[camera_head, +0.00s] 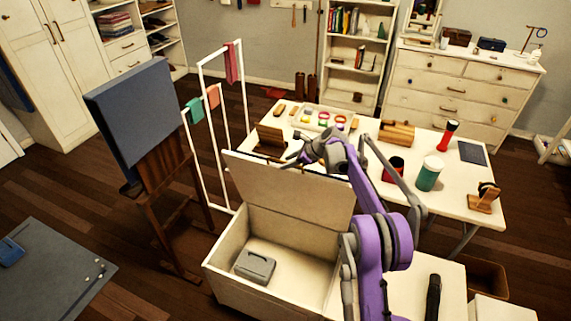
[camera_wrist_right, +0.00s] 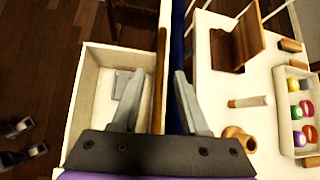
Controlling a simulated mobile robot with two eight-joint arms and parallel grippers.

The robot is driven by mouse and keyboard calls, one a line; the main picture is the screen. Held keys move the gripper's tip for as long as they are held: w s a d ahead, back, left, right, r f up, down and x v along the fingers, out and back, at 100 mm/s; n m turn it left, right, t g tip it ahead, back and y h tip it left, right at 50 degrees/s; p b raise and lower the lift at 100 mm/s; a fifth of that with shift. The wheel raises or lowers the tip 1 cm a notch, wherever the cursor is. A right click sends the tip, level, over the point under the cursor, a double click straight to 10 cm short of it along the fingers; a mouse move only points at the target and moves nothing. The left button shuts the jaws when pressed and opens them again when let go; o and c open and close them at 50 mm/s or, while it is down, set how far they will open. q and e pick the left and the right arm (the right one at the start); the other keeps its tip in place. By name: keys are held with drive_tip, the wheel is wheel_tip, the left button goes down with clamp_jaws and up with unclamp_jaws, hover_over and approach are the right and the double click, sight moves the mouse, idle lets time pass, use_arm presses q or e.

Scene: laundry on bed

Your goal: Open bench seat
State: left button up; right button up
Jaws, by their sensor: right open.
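The white bench (camera_head: 226,281) stands in front of the table with its hinged seat lid (camera_head: 285,190) raised steeply, so the inside shows. A grey boxy item (camera_head: 255,266) lies on the bench floor. My right gripper (camera_head: 290,158) is at the lid's upper edge in the head view. In the right wrist view its two fingers (camera_wrist_right: 158,76) are spread apart, and the lid's narrow edge (camera_wrist_right: 161,45) runs between them. I cannot tell whether a finger touches the lid. The open bench box (camera_wrist_right: 85,90) shows left of the fingers.
A white table (camera_head: 465,205) stands behind the lid with a brown holder, a tray of colourful items, a green cup (camera_head: 429,174) and a red flashlight (camera_head: 447,136).

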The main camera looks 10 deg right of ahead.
drive_tip(key=v, duration=0.9)
drive_tip(key=shift+b, duration=0.3)
drive_tip(key=s+a+r+n+h, duration=0.1)
drive_tip(key=s+a+r+n, duration=0.2)
drive_tip(key=s, duration=0.4)
drive_tip(key=s+a+n+g+h, duration=0.1)
drive_tip(key=s+a+n, duration=0.1)
drive_tip(key=s+n, duration=0.4)
drive_tip(key=s+a+r+n+h, duration=0.1)
drive_tip(key=s+a+r+n, duration=0.15)
drive_tip(key=s, duration=0.55)
drive_tip(key=s+f+n+h, duration=0.1)
drive_tip(key=s+f+n, duration=0.2)
drive_tip(key=s, duration=0.5)
drive_tip(key=s+f+n+h, duration=0.1)
drive_tip(key=s+f+n, duration=0.3)
drive_tip(key=s, duration=0.4)
drive_tip(key=s+f+n+h, duration=0.1)
drive_tip(key=s+f+n, duration=0.2)
drive_tip(key=s+n, duration=0.3)
drive_tip(key=s, duration=0.2)
drive_tip(key=shift+s+a+h, duration=0.25)
drive_tip(key=shift+s+h, duration=0.05)
drive_tip(key=shift+s, duration=0.05)
